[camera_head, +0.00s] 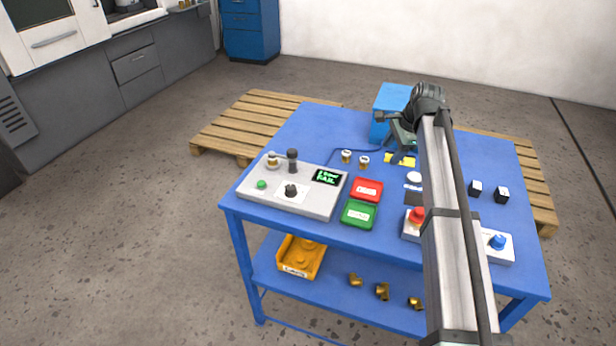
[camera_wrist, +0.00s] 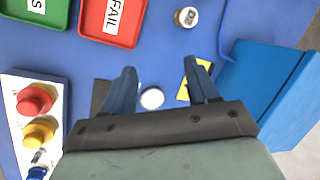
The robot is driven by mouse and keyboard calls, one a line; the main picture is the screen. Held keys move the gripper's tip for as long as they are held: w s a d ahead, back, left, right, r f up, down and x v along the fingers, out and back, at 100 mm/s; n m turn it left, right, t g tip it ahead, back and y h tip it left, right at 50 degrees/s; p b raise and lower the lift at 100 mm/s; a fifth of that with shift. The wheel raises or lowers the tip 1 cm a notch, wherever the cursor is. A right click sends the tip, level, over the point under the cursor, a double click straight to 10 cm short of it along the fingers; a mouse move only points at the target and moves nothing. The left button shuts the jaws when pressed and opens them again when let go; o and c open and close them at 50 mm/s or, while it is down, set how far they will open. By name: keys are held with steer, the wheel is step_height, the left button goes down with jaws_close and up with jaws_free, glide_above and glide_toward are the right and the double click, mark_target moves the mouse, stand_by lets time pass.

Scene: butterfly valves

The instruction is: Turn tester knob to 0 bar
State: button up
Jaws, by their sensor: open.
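The tester (camera_head: 315,205) is a light grey box on the left part of the blue table. Its black knob (camera_head: 291,190) sits on a white dial plate; I cannot read where it points. A small screen (camera_head: 326,177) with green text ending in FAIL, a green button (camera_head: 262,184) and two upright fittings are on the tester's top. My gripper (camera_head: 396,148) is at the back right of the table, well away from the knob. In the wrist view my gripper (camera_wrist: 164,82) is open and empty above the table. The tester is not in the wrist view.
A red FAIL tray (camera_head: 367,190) and a green tray (camera_head: 358,214) stand right of the tester. A blue box (camera_head: 390,108) is behind my gripper. A control box with a red button (camera_head: 416,215) is at the front right. Two small valves (camera_head: 347,156) stand behind the trays.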

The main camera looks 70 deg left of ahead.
steer(key=s+a+r+n, duration=0.2)
steer(key=s+a, duration=0.4)
steer(key=s, duration=0.7)
step_height(320, 180, up, 4)
steer(key=n+h, duration=0.4)
steer(key=n, duration=0.4)
glide_above(291, 187)
steer(key=shift+t, duration=0.4)
step_height(291, 187, down, 13)
steer(key=shift+a+f, duration=0.1)
steer(key=c, duration=1)
